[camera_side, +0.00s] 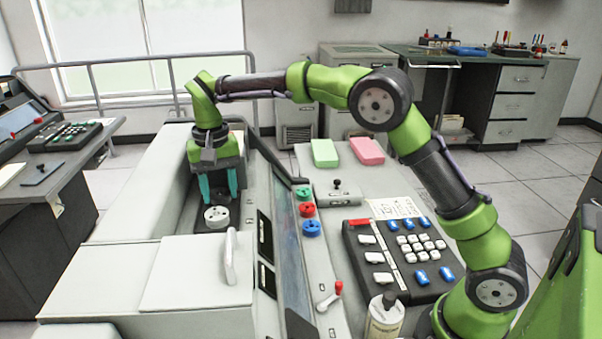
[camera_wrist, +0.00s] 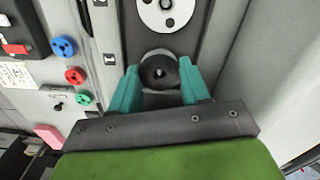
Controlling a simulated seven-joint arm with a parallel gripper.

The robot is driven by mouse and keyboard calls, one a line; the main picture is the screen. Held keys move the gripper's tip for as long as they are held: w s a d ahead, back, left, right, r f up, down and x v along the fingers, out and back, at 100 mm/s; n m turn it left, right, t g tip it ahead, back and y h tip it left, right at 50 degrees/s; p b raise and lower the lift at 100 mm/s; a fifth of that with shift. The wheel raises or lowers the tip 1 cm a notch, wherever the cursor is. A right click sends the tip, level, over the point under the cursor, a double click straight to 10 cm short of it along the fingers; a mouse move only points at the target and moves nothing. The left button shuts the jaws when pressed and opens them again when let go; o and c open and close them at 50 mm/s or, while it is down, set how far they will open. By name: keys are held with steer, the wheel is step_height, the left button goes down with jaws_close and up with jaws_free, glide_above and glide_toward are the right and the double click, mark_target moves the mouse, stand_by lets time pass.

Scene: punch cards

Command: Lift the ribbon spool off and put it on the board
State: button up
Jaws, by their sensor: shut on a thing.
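My gripper (camera_side: 218,196) points down into the open recess of the pale machine in the side view. Its two teal fingers show in the wrist view (camera_wrist: 160,88), on either side of a dark round spool (camera_wrist: 158,72) with a small centre hub. They are shut on this spool. The side view mostly hides the spool behind the fingers, and I cannot tell whether it is clear of its seat. A white spool (camera_side: 216,217) with dark holes sits nearer the side camera and shows in the wrist view (camera_wrist: 168,12). I cannot tell which surface is the board.
The recess walls rise close around my gripper. A pale lid with a handle (camera_side: 231,256) lies nearer the side camera. Green, red (camera_side: 306,209) and blue (camera_side: 311,228) knobs line the right ledge. A black keypad (camera_side: 402,258), a bottle (camera_side: 384,318) and green and pink blocks stand further right.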

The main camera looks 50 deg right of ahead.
mark_target(220, 193)
steer(key=shift+r, duration=0.75)
step_height(220, 193, up, 2)
steer(key=s+d+r, duration=0.1)
steer(key=s+r, duration=0.1)
steer(key=s, duration=0.6)
steer(key=s+d+r, duration=0.2)
steer(key=s+r, duration=0.1)
steer(key=s, duration=0.4)
steer(key=shift+s+r, duration=0.15)
steer(key=shift+s, duration=0.2)
steer(key=shift+d, duration=0.1)
